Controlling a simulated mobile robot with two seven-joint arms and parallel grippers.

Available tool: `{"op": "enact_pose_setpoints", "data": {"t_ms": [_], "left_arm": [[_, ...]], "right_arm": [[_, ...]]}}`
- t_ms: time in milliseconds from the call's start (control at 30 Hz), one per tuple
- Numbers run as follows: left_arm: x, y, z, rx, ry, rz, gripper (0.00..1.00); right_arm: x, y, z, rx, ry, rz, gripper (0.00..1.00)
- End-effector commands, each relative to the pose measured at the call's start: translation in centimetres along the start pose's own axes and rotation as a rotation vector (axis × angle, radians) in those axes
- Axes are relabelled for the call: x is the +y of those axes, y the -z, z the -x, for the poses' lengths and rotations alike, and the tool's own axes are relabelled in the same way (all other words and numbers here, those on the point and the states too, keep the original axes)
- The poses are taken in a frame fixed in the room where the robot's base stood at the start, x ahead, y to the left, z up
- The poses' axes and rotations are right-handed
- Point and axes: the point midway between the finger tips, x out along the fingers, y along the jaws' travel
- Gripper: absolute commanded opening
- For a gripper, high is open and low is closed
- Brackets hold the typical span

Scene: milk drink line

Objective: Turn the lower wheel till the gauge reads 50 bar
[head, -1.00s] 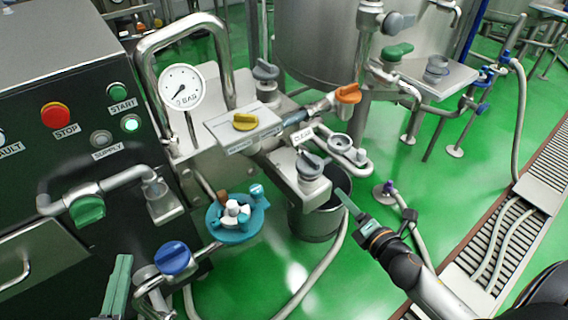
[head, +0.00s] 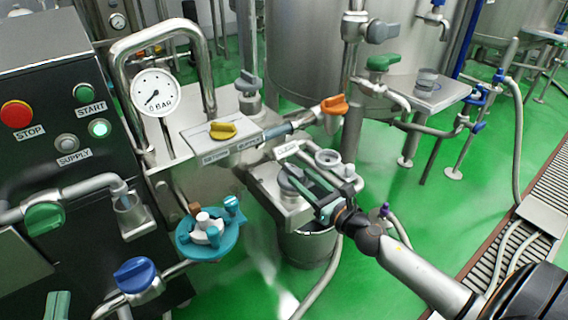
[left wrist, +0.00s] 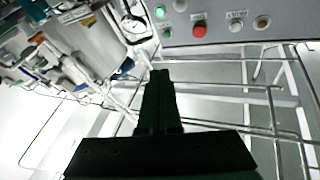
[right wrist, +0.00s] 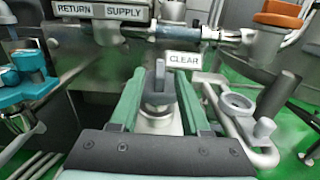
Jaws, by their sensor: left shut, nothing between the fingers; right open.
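The round white gauge (head: 154,92), marked BAR, has its needle pointing to the lower left; its figures are too small to read. The teal wheel (head: 190,245) with white and teal fittings sits on a pipe below it, and teal parts (right wrist: 25,85) show at the left in the right wrist view. My right gripper (head: 302,180) is open, away from the wheel. Its fingers (right wrist: 158,85) stand either side of a grey knob (right wrist: 158,95) under the CLEAR label; contact cannot be told. My left gripper (head: 58,302) is shut and empty, low at the left; it also shows in the left wrist view (left wrist: 160,75).
A yellow knob (head: 223,130) and an orange handle (head: 334,104) stand above the grey knob. A blue knob (head: 135,274) is below left of the wheel. The control panel (head: 50,150) fills the left. A steel pot (head: 307,248) stands under the CLEAR knob. Green floor lies right.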

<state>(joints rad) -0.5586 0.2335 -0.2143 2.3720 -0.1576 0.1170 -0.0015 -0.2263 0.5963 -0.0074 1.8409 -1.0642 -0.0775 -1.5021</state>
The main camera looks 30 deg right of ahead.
Motion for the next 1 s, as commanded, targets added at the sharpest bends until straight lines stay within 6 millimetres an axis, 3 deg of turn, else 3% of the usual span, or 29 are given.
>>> {"op": "enact_pose_setpoints", "data": {"t_ms": [300, 500, 967, 1000], "left_arm": [[0.1, -1.0, 0.1, -0.040, 0.000, 0.011, 0.00], [0.1, -0.9, 0.1, -0.031, 0.000, 0.008, 0.00], [0.0, -0.2, 0.1, -0.007, 0.001, 0.005, 0.00], [0.0, -0.1, 0.0, -0.006, 0.001, 0.005, 0.00]], "right_arm": [[-0.1, -0.1, -4.9, -0.002, 0.002, -0.002, 0.46], [0.0, 0.0, -7.0, -0.001, 0.001, -0.001, 0.46], [0.0, 0.0, -8.0, 0.001, 0.000, -0.002, 0.46], [0.0, 0.0, -8.0, 0.001, 0.001, -0.002, 0.43]]}}
